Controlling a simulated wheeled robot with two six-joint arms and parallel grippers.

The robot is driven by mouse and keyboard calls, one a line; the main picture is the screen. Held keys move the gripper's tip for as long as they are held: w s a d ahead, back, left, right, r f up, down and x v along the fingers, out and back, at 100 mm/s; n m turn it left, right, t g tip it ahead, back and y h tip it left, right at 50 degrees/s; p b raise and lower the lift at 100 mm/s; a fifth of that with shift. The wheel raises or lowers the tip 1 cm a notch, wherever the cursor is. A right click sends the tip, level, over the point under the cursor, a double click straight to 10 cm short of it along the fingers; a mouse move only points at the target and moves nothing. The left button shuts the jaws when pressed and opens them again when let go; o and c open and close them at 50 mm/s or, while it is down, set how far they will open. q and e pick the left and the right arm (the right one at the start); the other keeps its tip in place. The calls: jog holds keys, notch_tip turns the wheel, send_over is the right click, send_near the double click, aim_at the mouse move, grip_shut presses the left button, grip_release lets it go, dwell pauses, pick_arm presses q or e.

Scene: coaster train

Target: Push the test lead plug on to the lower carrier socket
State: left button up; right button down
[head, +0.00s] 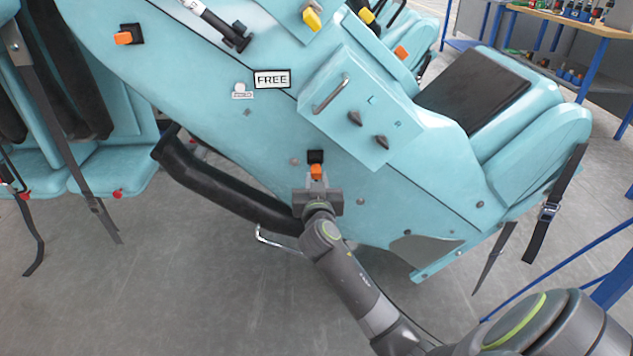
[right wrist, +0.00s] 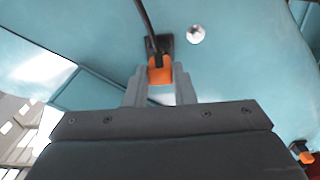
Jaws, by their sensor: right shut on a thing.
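My right gripper (head: 316,182) is shut on the orange test lead plug (head: 316,171), low on the side of the pale blue coaster carrier (head: 250,120). The black lower carrier socket (head: 316,156) is on the panel directly above the plug in the head view. In the right wrist view the orange plug (right wrist: 160,72) sits between my right fingertips (right wrist: 158,84) and overlaps the black socket (right wrist: 165,42). A dark cable (right wrist: 146,22) runs up from there. I cannot tell how deep the plug sits in the socket. My left gripper is not in view.
An upper black socket with an orange plug (head: 126,35) is at the upper left of the carrier. A box with a handle (head: 331,94) and two dark knobs juts out above right. A black padded bar (head: 220,188) is just left of my gripper. A "FREE" sign (head: 272,79) is above.

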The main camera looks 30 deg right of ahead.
jog(key=shift+b+x, duration=0.55)
jog(key=shift+x, duration=0.7)
dwell(0.3)
jog(key=c, duration=1.1)
grip_release()
jog(key=shift+c, duration=0.2)
